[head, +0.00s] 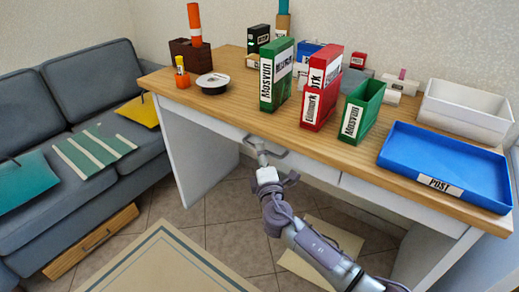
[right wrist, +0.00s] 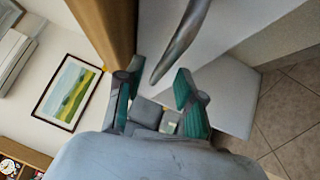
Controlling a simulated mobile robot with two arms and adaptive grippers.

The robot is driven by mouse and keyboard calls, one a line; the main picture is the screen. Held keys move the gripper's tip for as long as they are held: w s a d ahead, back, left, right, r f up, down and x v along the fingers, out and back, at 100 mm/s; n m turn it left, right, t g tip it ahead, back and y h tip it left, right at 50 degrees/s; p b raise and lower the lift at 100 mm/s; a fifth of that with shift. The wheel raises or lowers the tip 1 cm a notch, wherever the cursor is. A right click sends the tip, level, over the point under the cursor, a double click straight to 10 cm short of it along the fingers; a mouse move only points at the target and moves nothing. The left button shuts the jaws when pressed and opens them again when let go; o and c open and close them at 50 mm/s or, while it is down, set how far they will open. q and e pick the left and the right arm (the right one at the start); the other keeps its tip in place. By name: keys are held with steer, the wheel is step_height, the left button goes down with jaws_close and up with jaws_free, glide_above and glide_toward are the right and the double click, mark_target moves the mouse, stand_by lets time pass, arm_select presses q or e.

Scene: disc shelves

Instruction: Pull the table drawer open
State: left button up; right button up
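The table (head: 340,150) has a wooden top and a white drawer front (head: 222,124) below its front edge. The drawer looks shut, flush under the top. A grey metal handle (head: 281,153) sits on it, partly hidden by my right gripper (head: 261,152). In the right wrist view, the handle (right wrist: 184,42) is a curved bar reaching toward the gap between the fingers of my right gripper (right wrist: 157,97). The fingers are apart, and I see no clear contact with the bar. My left gripper is not in view.
A grey sofa (head: 80,120) stands at the left. The tiled floor before the drawer holds a rug (head: 165,262).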

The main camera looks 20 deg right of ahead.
steer(key=shift+w+d+r, duration=0.1)
steer(key=shift+w+r, duration=0.05)
steer(key=shift+w, duration=1.1)
jaws_close()
